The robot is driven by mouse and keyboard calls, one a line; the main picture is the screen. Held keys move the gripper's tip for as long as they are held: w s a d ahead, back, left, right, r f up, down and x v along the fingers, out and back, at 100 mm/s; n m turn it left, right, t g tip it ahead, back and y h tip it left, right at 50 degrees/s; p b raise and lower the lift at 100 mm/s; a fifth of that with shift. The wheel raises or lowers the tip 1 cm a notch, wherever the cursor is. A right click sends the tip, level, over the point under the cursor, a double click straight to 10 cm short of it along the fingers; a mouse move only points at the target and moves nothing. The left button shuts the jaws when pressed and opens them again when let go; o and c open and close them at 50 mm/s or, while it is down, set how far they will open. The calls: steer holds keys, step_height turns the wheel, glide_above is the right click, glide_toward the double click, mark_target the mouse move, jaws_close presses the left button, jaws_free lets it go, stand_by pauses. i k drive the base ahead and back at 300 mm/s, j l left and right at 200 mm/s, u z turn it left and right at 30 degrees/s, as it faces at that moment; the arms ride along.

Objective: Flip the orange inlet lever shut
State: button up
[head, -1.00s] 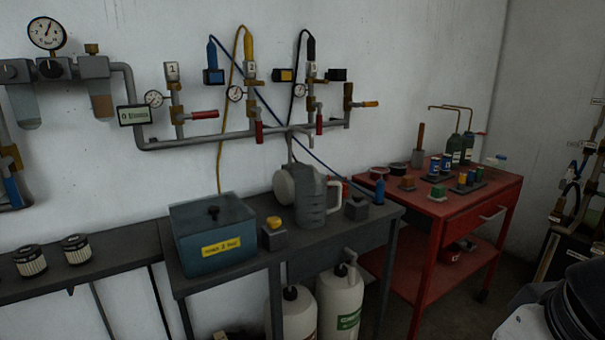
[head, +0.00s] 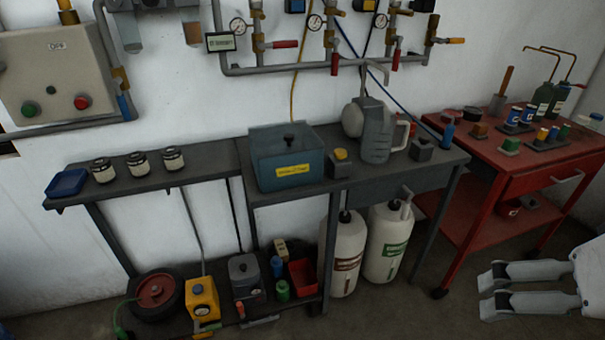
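Another small orange-red lever (head: 262,321) sits low in front of the grey unit on the bottom shelf. I cannot tell from labels which one is the inlet lever. My gripper (head: 487,293) is at the lower right, in front of the red cart and far from both levers. Its two pale grey fingers point left and stand apart with nothing seen between them, so it looks open and empty.
A grey bench (head: 215,160) holds a blue tank (head: 288,172) and a grey jug (head: 375,135). Two white jugs stand beneath the bench. A red cart (head: 480,215) stands right. Open floor lies in front.

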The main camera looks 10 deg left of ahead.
mark_target(240, 308)
steer(key=i+j+u, duration=0.1)
steer(key=j+u, duration=0.25)
steer(key=i+j+u, duration=0.15)
steer(key=u, duration=0.2)
steer(key=i+j+u, duration=0.15)
steer(key=u, duration=0.25)
steer(key=l+u, duration=0.45)
steer(key=l, duration=0.55)
